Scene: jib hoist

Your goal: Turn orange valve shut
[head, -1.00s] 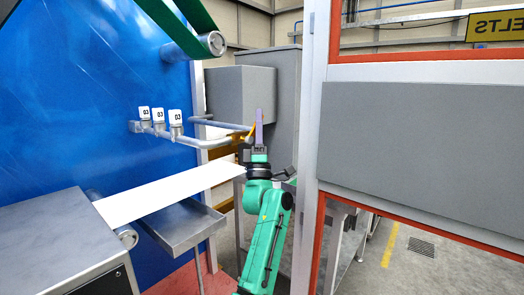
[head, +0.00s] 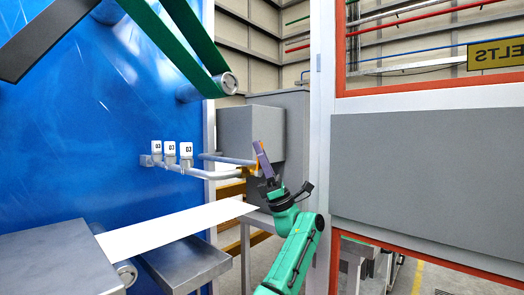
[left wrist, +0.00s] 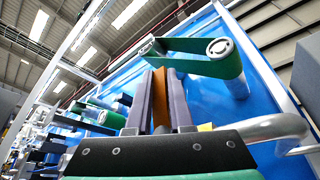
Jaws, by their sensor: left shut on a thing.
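The orange valve (head: 247,171) sits at the right end of a grey pipe, in front of the grey cabinet in the head view. My left gripper (head: 261,151) reaches up to it from below, its purple fingers leaning to the left. In the left wrist view an orange-brown bar, the valve's handle (left wrist: 164,98), stands between the two fingers of the left gripper (left wrist: 161,80), which are shut on it. The fingers hide much of the handle in the head view. My right gripper is not in view.
Several white tags (head: 186,150) marked 03 stand on fittings along the pipe (head: 215,174) at the blue panel (head: 110,110). A white sheet (head: 170,228) passes below. A grey cabinet (head: 252,133) is behind the gripper, and an orange-edged frame with a grey panel (head: 430,185) is at the right.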

